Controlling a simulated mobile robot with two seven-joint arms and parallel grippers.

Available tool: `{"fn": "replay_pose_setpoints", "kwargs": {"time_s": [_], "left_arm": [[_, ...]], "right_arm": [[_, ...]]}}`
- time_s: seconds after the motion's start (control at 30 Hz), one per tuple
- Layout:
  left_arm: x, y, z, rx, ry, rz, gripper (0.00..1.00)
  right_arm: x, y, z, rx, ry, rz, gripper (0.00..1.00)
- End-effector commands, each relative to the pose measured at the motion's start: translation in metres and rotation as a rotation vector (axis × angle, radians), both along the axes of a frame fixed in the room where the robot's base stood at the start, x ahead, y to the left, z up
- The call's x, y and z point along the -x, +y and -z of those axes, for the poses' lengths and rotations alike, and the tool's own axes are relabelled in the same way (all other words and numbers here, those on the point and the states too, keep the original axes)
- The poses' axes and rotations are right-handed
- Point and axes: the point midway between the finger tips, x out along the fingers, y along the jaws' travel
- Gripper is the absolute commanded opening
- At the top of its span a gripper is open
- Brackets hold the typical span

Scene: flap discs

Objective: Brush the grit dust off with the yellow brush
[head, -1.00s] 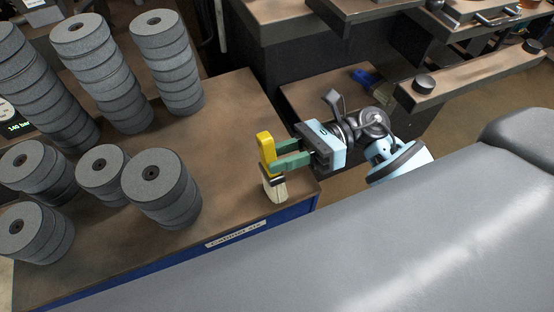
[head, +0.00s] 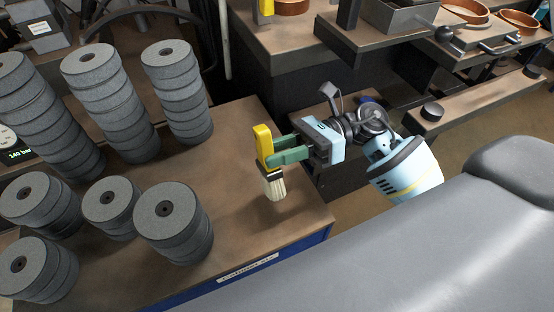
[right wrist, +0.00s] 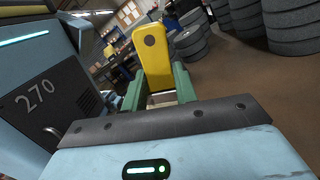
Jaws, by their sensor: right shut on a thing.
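The yellow brush (head: 264,144) with pale bristles hangs nearly upright, bristles down, over the right part of the brown cabinet top (head: 240,215). My right gripper (head: 279,157) has its green fingers shut on the brush handle. In the right wrist view the yellow handle (right wrist: 151,55) stands between the green fingers (right wrist: 158,85). Several stacks of grey flap discs (head: 172,225) stand on the top to the left of the brush. I cannot make out grit dust on the brown surface. My left gripper is not in view.
Taller disc stacks (head: 178,95) stand at the back left. The labelled front edge (head: 248,268) of the cabinet runs below the brush. A workbench with a metal tray (head: 400,15) and brown round pans (head: 462,10) is at the back right. Bare top lies between stacks and brush.

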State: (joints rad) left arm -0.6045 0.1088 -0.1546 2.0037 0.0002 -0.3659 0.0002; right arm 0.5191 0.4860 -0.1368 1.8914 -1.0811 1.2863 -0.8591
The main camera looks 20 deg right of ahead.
Motion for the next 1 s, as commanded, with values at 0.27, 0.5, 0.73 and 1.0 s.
{"fn": "replay_pose_setpoints", "kwargs": {"time_s": [0.27,0.5,0.73,1.0], "left_arm": [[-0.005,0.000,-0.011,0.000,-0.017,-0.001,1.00],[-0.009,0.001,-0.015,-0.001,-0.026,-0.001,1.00],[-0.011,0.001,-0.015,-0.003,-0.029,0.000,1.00],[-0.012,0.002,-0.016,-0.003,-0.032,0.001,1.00]], "right_arm": [[-0.006,-0.006,-0.029,0.002,-0.006,0.003,0.06],[-0.008,-0.008,-0.041,0.000,-0.001,0.003,0.06],[-0.008,-0.008,-0.040,0.000,0.000,0.003,0.06],[-0.008,-0.008,-0.040,0.000,0.000,0.004,0.06]]}}
